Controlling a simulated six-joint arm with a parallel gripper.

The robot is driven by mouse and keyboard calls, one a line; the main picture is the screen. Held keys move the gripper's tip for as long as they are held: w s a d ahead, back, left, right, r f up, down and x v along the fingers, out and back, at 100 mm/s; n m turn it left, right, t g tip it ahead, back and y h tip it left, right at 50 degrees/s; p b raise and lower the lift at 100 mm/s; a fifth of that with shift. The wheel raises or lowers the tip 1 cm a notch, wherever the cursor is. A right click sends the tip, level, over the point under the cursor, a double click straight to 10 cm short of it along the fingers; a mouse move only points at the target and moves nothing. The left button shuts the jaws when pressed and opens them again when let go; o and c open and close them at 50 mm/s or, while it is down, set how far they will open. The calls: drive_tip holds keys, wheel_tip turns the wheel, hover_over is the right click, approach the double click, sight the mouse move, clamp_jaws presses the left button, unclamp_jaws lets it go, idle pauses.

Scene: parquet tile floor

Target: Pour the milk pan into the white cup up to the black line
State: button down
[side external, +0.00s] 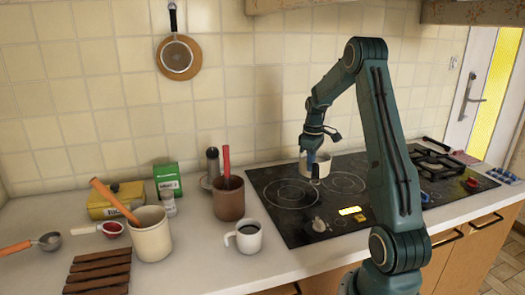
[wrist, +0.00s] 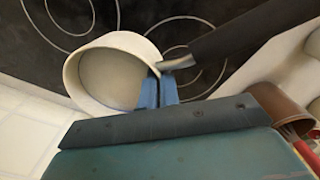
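The white milk pan (side external: 315,163) is over the back left of the black hob, its dark handle towards the camera. In the wrist view the pan (wrist: 108,75) is seen from above with a pale inside; its milk level cannot be told. My gripper (side external: 311,157) is at the pan's rim by the handle. Its blue fingers (wrist: 158,82) are close together there and look shut on the pan. Whether the pan touches the hob is unclear. The white cup (side external: 245,236) stands upright on the counter, with a dark inside. No black line can be made out on it.
A brown pot (side external: 229,198) with a red utensil stands behind the cup. A cream crock (side external: 151,235) with a wooden utensil, a yellow box (side external: 116,200) and a green box (side external: 167,180) are further left.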

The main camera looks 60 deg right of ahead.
drive_tip(key=shift+r, duration=0.15)
idle(0.3)
wheel_tip(320, 180, up, 22)
drive_tip(key=w+a+m, duration=0.4)
drive_tip(key=w+a, duration=1)
drive_tip(key=a, duration=0.5)
drive_tip(key=w+a+m, duration=0.3)
drive_tip(key=a+m, duration=0.2)
drive_tip(key=a, duration=1.9)
wheel_tip(320, 180, down, 19)
drive_tip(key=shift+w+r, duration=0.15)
